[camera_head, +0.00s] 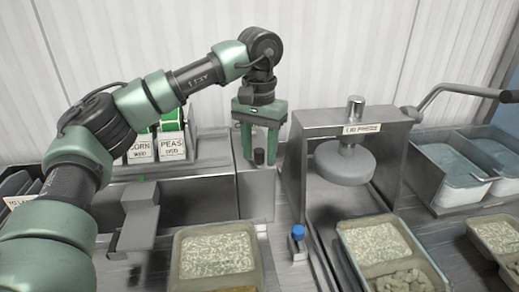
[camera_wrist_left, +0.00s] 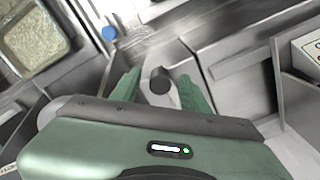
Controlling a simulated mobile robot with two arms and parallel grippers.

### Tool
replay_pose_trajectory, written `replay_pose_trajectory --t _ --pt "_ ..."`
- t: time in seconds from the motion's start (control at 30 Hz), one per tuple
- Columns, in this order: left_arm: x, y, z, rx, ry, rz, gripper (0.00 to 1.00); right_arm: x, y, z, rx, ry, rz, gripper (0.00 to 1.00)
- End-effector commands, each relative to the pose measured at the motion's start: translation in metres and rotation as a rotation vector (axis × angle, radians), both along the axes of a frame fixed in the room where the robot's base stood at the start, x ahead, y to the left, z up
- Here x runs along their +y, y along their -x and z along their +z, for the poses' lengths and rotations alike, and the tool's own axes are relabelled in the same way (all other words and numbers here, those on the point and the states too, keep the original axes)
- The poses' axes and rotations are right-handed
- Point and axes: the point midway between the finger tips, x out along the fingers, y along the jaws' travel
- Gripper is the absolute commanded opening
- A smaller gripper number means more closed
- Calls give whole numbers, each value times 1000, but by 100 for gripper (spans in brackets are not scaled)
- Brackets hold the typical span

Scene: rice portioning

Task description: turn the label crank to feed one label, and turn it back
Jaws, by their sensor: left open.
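The label crank's black knob (camera_head: 259,156) stands at the front of the steel label unit (camera_head: 255,197), right of the label boxes. My left gripper (camera_head: 257,161) points down over it, open, with one green finger on each side of the knob. In the left wrist view the knob (camera_wrist_left: 159,80) sits between the two fingers (camera_wrist_left: 158,76), with a gap visible on both sides. The rest of the crank is mostly hidden by the gripper. My right gripper is not in view.
The lid press (camera_head: 360,129) stands close to the right of my left gripper, with a long lever (camera_head: 450,92). A rice tray (camera_head: 217,254) and a blue-capped bottle (camera_head: 298,243) are in front. Boxes labelled CORN (camera_head: 141,150) and PEAS (camera_head: 172,147) stand left.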

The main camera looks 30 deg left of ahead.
Motion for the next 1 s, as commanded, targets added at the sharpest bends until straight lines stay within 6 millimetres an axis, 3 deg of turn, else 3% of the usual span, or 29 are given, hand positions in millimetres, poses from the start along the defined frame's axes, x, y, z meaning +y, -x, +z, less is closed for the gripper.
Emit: replay_pose_trajectory --t 0.17,0.33,0.37,0.7,1.0 --pt "0 0 0 0 0 0 45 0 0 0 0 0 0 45" --pt "0 0 0 0 0 0 3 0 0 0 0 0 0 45" --pt "0 0 0 0 0 0 0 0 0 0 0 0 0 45" --pt "-1 -2 0 0 0 32 0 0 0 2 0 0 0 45" --pt "-7 -9 1 0 0 209 0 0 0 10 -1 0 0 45"
